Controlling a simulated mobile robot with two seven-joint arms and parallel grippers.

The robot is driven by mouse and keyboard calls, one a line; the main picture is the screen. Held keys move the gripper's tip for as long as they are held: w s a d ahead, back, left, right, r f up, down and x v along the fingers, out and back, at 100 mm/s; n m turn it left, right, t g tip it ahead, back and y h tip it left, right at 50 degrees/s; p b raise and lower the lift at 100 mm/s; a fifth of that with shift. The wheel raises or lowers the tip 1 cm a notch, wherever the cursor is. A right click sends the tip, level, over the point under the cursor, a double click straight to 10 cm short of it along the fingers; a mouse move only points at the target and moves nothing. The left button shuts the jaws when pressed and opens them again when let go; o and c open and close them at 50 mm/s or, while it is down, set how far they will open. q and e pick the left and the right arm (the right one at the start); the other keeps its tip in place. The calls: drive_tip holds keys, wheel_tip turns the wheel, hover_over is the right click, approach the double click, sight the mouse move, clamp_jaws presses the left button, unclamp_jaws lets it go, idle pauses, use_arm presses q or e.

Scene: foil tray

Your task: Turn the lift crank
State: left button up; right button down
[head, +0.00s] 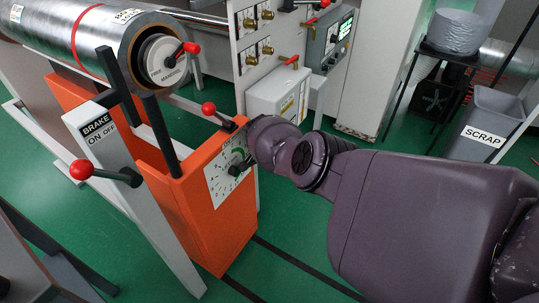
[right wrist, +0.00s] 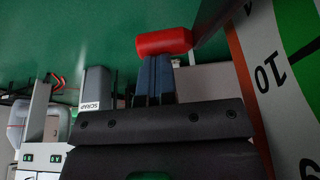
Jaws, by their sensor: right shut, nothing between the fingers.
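The orange lift pedestal (head: 215,215) stands at centre left in the head view. Its sloped face carries a pale dial plate (head: 222,182) with a dark hub (head: 240,166) at its right side. My right arm reaches in from the right, and its wrist covers part of the plate and the gripper's fingertips. In the right wrist view my right gripper (right wrist: 154,78) is shut and empty. A red grip (right wrist: 163,41) lies just past its fingertips; I cannot tell whether they touch. The numbered dial (right wrist: 275,70) shows close on the right. My left gripper is not in view.
A red-knobbed lever (head: 209,108) sits on the pedestal's top edge. A grey brake post (head: 130,190) with a red-knobbed handle (head: 82,170) stands left. The foil roll (head: 110,45) is behind. A scrap bin (head: 490,120) stands back right.

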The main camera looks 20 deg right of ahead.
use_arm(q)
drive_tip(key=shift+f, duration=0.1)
use_arm(e)
drive_tip(key=shift+s+d+f, duration=0.15)
drive_tip(key=shift+s+f, duration=0.1)
drive_tip(key=shift+f, duration=0.2)
drive_tip(key=shift+r, duration=0.25)
use_arm(q)
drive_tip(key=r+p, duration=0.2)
drive_tip(key=p, duration=0.1)
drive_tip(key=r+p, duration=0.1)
drive_tip(key=p, duration=0.1)
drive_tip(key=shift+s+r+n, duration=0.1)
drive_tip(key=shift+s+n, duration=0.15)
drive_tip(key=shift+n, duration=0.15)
use_arm(e)
drive_tip(key=v, duration=1.1)
drive_tip(key=shift+w, duration=0.25)
